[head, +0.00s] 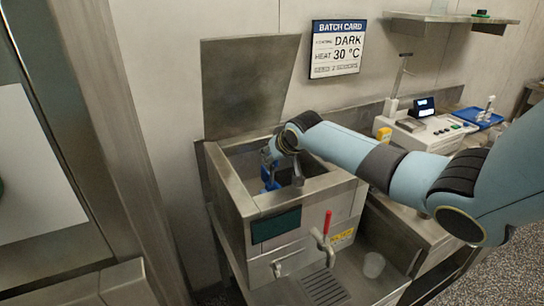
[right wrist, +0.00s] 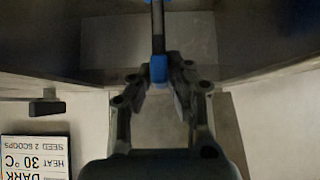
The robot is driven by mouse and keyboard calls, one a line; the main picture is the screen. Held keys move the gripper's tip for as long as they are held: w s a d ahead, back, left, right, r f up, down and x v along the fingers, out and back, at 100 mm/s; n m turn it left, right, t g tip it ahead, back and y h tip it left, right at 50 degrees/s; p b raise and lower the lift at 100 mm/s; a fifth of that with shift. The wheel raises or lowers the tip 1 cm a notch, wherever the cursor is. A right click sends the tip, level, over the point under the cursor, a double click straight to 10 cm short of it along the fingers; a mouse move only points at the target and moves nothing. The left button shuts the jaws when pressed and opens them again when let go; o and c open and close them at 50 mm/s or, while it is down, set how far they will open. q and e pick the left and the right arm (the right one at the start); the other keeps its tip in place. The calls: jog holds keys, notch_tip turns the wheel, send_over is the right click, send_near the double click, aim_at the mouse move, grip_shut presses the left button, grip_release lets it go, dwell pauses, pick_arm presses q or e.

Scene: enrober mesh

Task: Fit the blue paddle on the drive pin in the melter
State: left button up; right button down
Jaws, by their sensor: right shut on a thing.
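The melter (head: 262,212) is an open steel tank with its lid raised behind it. My right arm reaches over its rim, and my right gripper (head: 274,156) is inside the opening. The blue paddle (head: 270,184) shows partly below the gripper, within the tank. In the right wrist view my right gripper (right wrist: 160,76) is shut on the paddle's blue collar (right wrist: 158,69). A dark shaft runs from the collar to another blue part at the top edge. A small grey piece (head: 298,179) stands in the tank; I cannot tell if it is the drive pin. My left gripper is out of view.
The raised steel lid (head: 246,82) stands behind the tank. A red-handled tap (head: 327,225) projects from the front, above a drip grate (head: 325,288). A clear cup (head: 373,264) stands right of it. A white device (head: 428,132) and a blue tray (head: 478,117) are on the right counter.

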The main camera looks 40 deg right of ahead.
jog(key=shift+p, duration=0.3)
dwell(0.5)
jog(key=shift+f+b, duration=0.4)
jog(key=shift+f, duration=0.1)
jog(key=c, duration=1.2)
grip_release()
jog(key=shift+s, duration=0.1)
jog(key=v, duration=1.2)
